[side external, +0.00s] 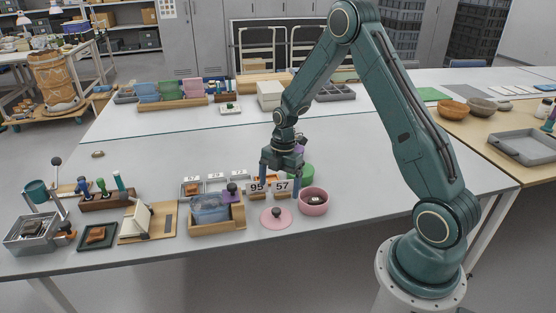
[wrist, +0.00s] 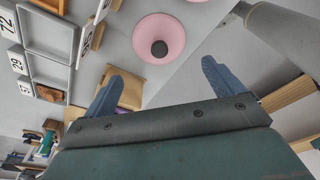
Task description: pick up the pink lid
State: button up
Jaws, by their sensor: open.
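The pink lid (side external: 272,222) lies flat on the grey table with its dark round knob upward, in front of the number cards in the side view. It also shows in the wrist view (wrist: 142,37), near the top middle, beyond my fingertips. My gripper (side external: 281,188) is above the table, behind and above the lid in the side view, pointing down. Its two blue fingers are apart with nothing between them, and the wrist view shows the same open fingers (wrist: 159,75). The lid is apart from both fingers and wholly uncovered.
A pink pot (side external: 314,208) with something dark inside stands close right of the lid. A wooden box (side external: 216,226) with a blue bin and a purple lid stands left. Number cards (side external: 270,187) and a green round thing (side external: 307,172) are near my fingers. The table's front edge is clear.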

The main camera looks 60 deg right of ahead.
aim_at(277, 210)
jog(key=shift+a+f, duration=0.2)
jog(key=shift+f, duration=0.95)
jog(key=shift+a+f, duration=0.15)
jog(key=shift+f, duration=1)
jog(key=shift+w+a+f, duration=0.1)
jog(key=shift+a+f, duration=0.1)
jog(key=shift+f, duration=1.1)
jog(key=shift+a+f, duration=0.2)
jog(key=shift+f, duration=1.05)
jog(key=c, duration=1.7)
jog(key=shift+f, duration=0.1)
